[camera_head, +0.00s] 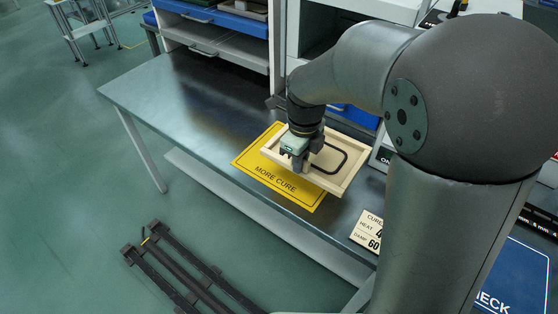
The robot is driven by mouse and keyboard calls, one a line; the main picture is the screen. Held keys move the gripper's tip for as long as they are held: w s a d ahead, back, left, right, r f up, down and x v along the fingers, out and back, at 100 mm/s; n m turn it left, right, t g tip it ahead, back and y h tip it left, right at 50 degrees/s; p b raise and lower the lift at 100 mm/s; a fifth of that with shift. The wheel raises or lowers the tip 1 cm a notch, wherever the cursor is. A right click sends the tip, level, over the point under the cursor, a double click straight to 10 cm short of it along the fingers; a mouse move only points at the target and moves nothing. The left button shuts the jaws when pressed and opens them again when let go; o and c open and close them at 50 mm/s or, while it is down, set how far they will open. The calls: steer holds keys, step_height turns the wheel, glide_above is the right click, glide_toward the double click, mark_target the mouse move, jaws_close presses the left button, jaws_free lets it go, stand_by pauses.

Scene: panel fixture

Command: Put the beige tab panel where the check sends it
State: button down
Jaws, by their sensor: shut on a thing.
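The beige tab panel (345,181) is a shallow framed tray shape with a dark rounded outline on its face. My gripper (297,162) is shut on its left part, and the arm hides some of its far side. The panel is over the yellow mat marked MORE CURE (268,187); I cannot tell whether it touches the mat. A beige card (368,230) with CURE, HEAT and DAMP lines lies to the right on the bench, its numbers partly hidden by my arm. A blue mat ending in "ECK" (513,270) shows at the lower right.
The grey metal bench (180,105) has clear room left of the yellow mat. Shelves with a blue tray (215,14) stand at the back. Dark rails (185,270) lie on the green floor in front.

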mark_target(277, 151)
steer(key=w+a+f, duration=0.2)
steer(key=w+a, duration=0.1)
steer(key=shift+w+p, duration=0.25)
steer(key=shift+p, duration=0.1)
steer(key=w+a+f, duration=0.1)
steer(key=f, duration=0.1)
steer(key=w+a+f, duration=0.2)
steer(key=f, duration=0.1)
steer(key=shift+w+f+p, duration=0.3)
steer(key=shift+w+f, duration=0.05)
steer(key=shift+f, duration=1.6)
steer(key=shift+f, duration=0.2)
steer(key=c, duration=1.4)
jaws_free()
